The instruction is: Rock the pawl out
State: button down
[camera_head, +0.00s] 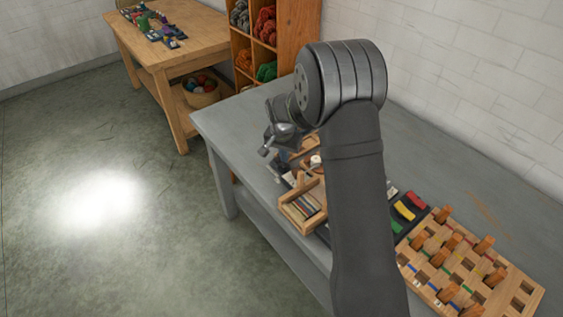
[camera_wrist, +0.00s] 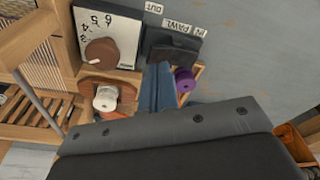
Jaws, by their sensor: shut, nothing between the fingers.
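The pawl control is a dark rocker (camera_wrist: 172,50) at the top middle of the wrist view, with small white labels that appear to read OUT, PAWL and IN beside it. I cannot tell which way the rocker is tipped. My gripper (camera_wrist: 158,85) shows there as blue-grey fingers, shut and empty, with tips close below the rocker. I cannot tell whether they touch it. In the head view my gripper (camera_head: 282,160) is over the far part of the grey bench, and the rocker cannot be made out there.
Beside the rocker is a white numbered dial with a brown knob (camera_wrist: 101,52). A white spool (camera_wrist: 106,98) and a purple spool (camera_wrist: 184,80) stand close to my fingers. A wooden tray (camera_head: 303,205) and a pegged board (camera_head: 470,265) lie on the grey bench (camera_head: 232,130).

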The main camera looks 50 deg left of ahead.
aim_at(284, 165)
jog(key=shift+f, duration=1.05)
dwell(0.4)
jog(key=shift+r, duration=3.55)
jog(key=shift+f, duration=3.5)
jog(key=shift+r, duration=0.15)
